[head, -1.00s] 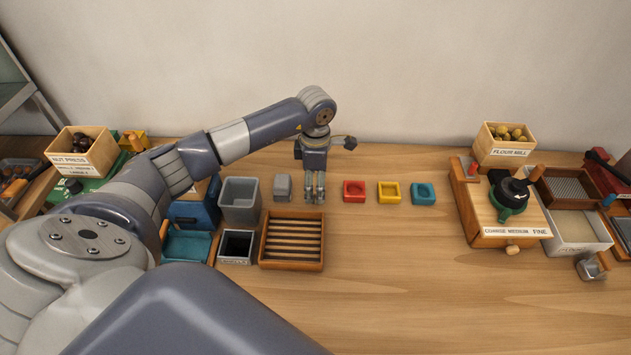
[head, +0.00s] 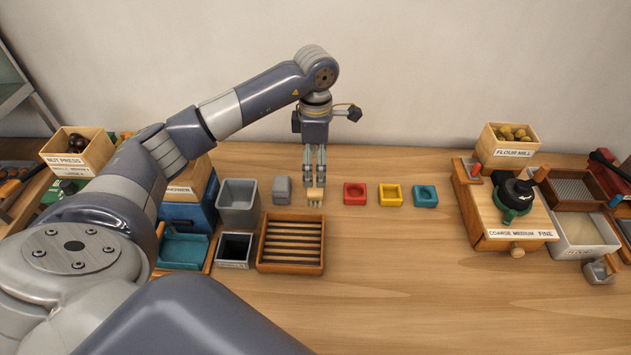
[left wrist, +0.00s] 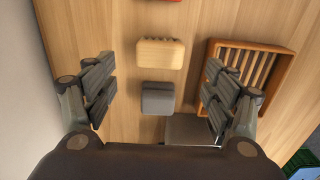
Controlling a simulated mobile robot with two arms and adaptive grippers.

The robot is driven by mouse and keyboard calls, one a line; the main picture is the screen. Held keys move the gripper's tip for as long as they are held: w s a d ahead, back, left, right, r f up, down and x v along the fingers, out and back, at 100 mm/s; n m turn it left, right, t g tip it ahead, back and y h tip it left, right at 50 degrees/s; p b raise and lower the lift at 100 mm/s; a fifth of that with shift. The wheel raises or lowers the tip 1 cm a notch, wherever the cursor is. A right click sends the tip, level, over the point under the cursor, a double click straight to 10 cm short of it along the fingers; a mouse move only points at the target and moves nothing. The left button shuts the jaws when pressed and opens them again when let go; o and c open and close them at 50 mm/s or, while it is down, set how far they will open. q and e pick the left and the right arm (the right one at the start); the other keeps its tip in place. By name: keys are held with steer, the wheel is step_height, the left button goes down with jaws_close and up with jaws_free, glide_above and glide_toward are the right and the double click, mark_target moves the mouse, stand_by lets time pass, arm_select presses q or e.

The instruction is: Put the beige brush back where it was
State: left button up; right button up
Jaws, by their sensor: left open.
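The beige brush (head: 315,196) stands on the table between a grey block (head: 282,190) and a red square holder (head: 354,193). In the left wrist view the beige brush (left wrist: 160,53) lies ahead of the fingers, with small bumps along one edge. My left gripper (head: 315,180) is just above and behind the brush, fingers pointing down. In the left wrist view its fingers (left wrist: 158,90) are spread wide with nothing between the pads. My right gripper is not in view.
A slatted wooden tray (head: 321,262) sits just in front of the brush. A grey bin (head: 239,218) and a black-lined box (head: 236,266) stand left of it. Yellow (head: 390,194) and teal (head: 425,196) holders are in the row to the right. The right-centre table is clear.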

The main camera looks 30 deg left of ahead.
mark_target(315, 185)
arm_select(q)
steer(key=shift+r+b, duration=0.4)
steer(key=shift+r, duration=1.8)
steer(key=shift+f, duration=0.1)
